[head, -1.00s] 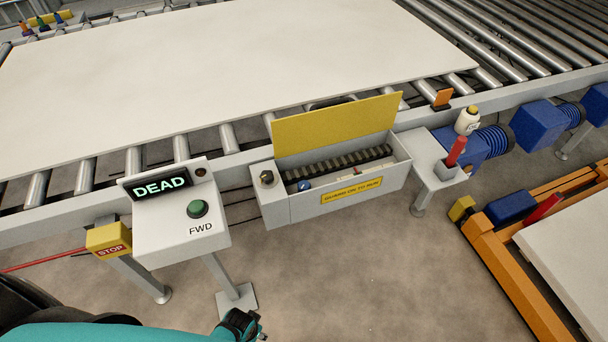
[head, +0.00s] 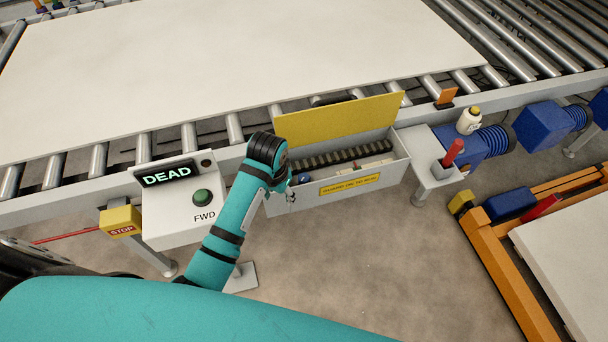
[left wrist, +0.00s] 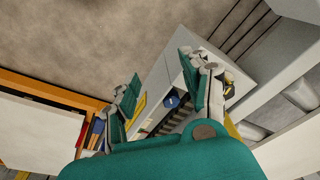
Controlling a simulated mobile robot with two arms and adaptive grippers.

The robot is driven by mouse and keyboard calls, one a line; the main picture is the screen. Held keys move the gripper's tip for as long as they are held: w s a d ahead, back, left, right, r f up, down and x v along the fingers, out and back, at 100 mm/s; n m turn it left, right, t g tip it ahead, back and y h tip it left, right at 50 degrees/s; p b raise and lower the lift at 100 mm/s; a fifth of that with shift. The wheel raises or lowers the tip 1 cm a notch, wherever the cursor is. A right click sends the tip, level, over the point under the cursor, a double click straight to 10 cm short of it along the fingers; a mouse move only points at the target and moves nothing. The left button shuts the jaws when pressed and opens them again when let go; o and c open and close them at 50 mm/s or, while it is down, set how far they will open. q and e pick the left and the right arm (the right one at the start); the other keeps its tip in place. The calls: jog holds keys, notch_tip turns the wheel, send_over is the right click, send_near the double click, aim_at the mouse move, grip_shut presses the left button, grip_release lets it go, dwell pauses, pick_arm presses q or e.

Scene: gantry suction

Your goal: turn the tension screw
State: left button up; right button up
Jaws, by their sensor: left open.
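A blue round knob, which looks like the tension screw (head: 304,178), sits inside the open grey guard box (head: 335,192) near its left end. My left gripper (head: 291,194) is at the left front of the box, partly hidden by my own wrist. In the left wrist view my left gripper (left wrist: 161,75) is open and empty, its two fingers apart. The blue knob (left wrist: 172,101) shows between and beyond the fingers, apart from them. A dark ribbed chain or belt (head: 340,155) runs along inside the box. My right gripper is not in view.
The yellow lid (head: 340,121) stands raised behind the box. Left is a control stand (head: 168,218) with a DEAD display (head: 163,176) and green button (head: 202,196). A yellow STOP box (head: 121,221) is beside it. A red-handled post (head: 453,154) stands right. A white board (head: 240,60) lies on rollers.

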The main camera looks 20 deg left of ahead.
pick_arm(q)
jog(key=g, duration=0.2)
send_near(304, 177)
jog(key=shift+m, duration=0.3)
notch_tip(304, 177, down, 9)
jog(key=shift+s+a+r+b, duration=0.15)
jog(key=shift+b, duration=0.4)
jog(key=shift+f, duration=0.7)
jog(key=c, duration=0.9)
